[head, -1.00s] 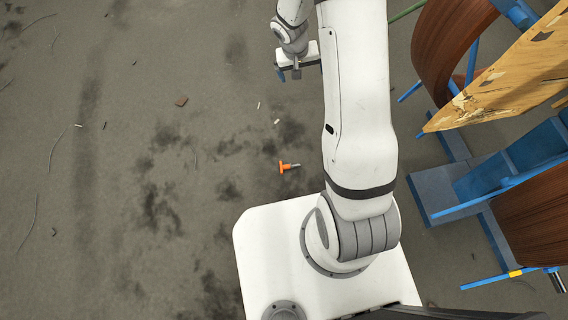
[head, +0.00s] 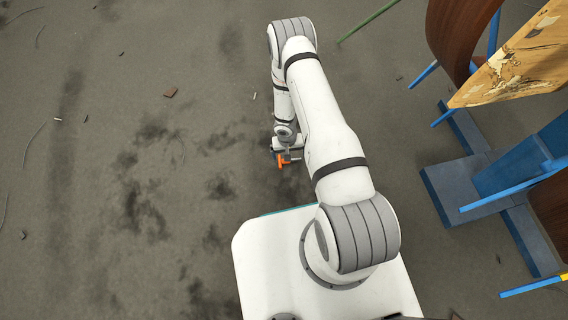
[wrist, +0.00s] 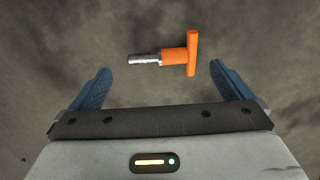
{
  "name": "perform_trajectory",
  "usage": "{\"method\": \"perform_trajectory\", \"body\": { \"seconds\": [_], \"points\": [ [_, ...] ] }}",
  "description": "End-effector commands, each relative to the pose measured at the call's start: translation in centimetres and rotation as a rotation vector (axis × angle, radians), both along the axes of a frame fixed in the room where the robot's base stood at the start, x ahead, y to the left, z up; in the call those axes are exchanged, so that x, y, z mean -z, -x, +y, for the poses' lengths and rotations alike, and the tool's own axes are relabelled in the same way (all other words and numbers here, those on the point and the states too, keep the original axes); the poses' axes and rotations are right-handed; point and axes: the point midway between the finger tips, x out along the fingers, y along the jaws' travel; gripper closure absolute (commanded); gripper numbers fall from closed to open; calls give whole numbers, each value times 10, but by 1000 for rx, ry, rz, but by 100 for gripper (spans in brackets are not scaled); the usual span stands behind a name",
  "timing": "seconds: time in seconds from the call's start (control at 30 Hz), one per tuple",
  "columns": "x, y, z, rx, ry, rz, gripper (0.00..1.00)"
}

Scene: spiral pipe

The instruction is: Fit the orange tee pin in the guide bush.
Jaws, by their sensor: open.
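The orange tee pin (wrist: 178,54) lies on the floor in the wrist view, its orange cross handle to the right and its silver shank pointing left. My gripper (wrist: 160,80) is open, its two blue fingers apart, with the pin ahead of and between the fingertip lines, untouched. In the head view the pin's orange part (head: 281,161) shows at my gripper (head: 287,158), partly hidden by it. I cannot make out the guide bush in these frames.
A blue steel frame (head: 460,175) with brown curved pipe sections (head: 455,35) and a worn wooden board (head: 520,60) stands at the right. A green bar (head: 368,22) lies at the top. The stained floor to the left is mostly clear, with small debris.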

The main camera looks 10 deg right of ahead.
Motion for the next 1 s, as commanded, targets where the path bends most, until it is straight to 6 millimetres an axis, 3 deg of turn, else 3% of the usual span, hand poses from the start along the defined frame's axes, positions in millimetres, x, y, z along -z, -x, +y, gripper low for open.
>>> {"method": "perform_trajectory", "body": {
  "seconds": [0.4,0.73,1.0],
  "points": [
    [54,-8,-4,1,1,1,0],
    [57,-8,-5,2,1,0,0],
    [57,-8,-5,2,1,0,21]
  ]
}}
